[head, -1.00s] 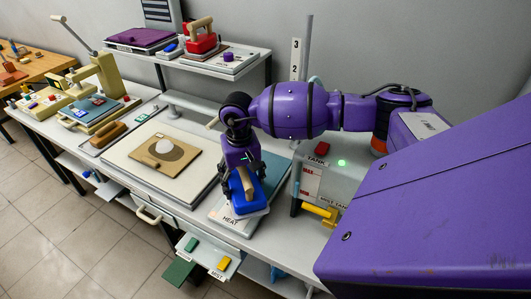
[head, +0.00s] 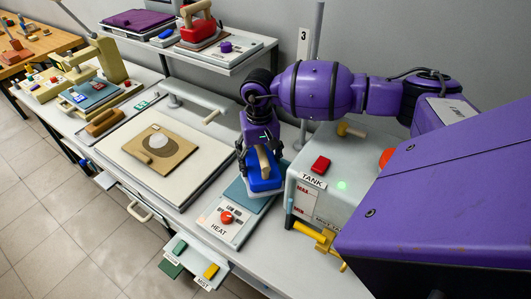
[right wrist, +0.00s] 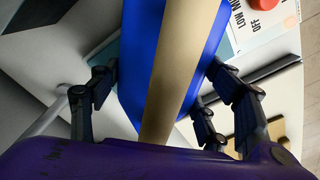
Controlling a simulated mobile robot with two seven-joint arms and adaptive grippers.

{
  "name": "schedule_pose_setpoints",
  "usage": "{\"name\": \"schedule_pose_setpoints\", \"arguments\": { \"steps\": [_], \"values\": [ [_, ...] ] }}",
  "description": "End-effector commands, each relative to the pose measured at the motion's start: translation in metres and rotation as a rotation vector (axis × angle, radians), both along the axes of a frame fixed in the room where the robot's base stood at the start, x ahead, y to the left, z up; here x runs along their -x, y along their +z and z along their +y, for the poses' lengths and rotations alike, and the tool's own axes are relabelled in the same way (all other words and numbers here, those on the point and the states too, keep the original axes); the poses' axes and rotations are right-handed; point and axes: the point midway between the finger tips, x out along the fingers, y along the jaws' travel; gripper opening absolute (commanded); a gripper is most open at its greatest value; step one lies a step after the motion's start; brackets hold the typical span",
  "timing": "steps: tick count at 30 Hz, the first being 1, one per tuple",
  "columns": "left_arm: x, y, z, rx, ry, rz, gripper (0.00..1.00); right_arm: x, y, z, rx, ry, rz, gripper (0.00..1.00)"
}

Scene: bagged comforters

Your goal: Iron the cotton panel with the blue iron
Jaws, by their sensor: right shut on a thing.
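The blue iron (head: 264,184), with a wooden handle, is in my right gripper (head: 259,150), which is shut on it. In the right wrist view the fingers stand on both sides of the iron's blue body (right wrist: 140,60) and its tan handle (right wrist: 181,70). The iron is over the teal rear part of the HEAT base (head: 222,225); I cannot tell if it touches. My left gripper is not in view.
The grey TANK box (head: 335,165) stands close to the iron's right, with a yellow valve (head: 318,238) at its front. A wooden-handled brush (head: 103,123) lies left of the board. A raised shelf (head: 225,58) behind holds a red iron (head: 198,32).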

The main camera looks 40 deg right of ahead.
Motion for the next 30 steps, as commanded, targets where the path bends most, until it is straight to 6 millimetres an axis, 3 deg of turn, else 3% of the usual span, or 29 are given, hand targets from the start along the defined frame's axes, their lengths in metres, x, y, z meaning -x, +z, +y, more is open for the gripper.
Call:
{"name": "schedule_pose_setpoints", "arguments": {
  "steps": [7, 17, 30],
  "values": [
    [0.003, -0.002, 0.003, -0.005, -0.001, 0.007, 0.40, -0.001, -0.003, 0.001, -0.001, 0.000, -0.004, 0.41],
    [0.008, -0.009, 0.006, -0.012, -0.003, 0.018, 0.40, -0.001, -0.024, 0.000, -0.001, -0.001, -0.002, 0.41],
    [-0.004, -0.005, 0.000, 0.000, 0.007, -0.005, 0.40, -0.002, -0.035, 0.000, -0.001, 0.000, -0.006, 0.41]
  ]
}}
